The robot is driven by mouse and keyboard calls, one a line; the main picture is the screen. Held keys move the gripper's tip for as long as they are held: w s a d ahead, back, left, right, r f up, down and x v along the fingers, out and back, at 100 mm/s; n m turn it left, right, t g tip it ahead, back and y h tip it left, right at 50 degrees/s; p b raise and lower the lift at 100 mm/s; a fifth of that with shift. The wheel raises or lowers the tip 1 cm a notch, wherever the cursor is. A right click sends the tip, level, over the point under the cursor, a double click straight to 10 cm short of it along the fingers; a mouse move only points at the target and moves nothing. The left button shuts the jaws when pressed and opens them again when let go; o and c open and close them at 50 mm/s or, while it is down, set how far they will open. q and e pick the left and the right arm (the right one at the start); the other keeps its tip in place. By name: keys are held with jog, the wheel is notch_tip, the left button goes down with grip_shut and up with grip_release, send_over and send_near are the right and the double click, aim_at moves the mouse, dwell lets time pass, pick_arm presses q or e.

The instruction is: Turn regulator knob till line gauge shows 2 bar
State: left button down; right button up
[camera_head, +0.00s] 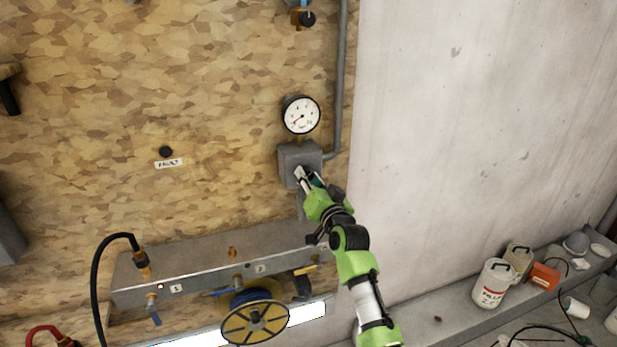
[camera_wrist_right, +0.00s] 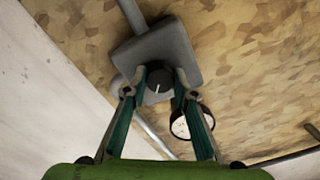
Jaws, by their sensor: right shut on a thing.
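The line gauge (camera_head: 301,115) is a round white dial with a dark rim on the board; its needle slants to the lower left, and the numbers are too small to read. It also shows in the right wrist view (camera_wrist_right: 190,124). Below it is the grey regulator box (camera_head: 292,158), also in the wrist view (camera_wrist_right: 177,45). The dark regulator knob (camera_wrist_right: 158,77) bears a light pointer line; in the head view the gripper hides it. My right gripper (camera_head: 304,176) is shut on the knob, one finger on each side (camera_wrist_right: 159,88). My left gripper is out of view.
A grey pipe (camera_head: 342,80) runs down to the box's right side. Below is a grey manifold rail (camera_head: 200,284) with valves, a black hose (camera_head: 97,275) and a yellow reel (camera_head: 240,325). Containers (camera_head: 492,285) stand on the ledge at right. The concrete wall is bare.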

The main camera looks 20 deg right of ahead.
jog(key=m, duration=0.5)
jog(key=shift+p, duration=0.4)
dwell(0.3)
jog(key=o, duration=1.1)
jog(key=shift+s, duration=0.15)
jog(key=s, duration=1.1)
jog(key=shift+s+d, duration=0.25)
jog(key=shift+s, duration=0.1)
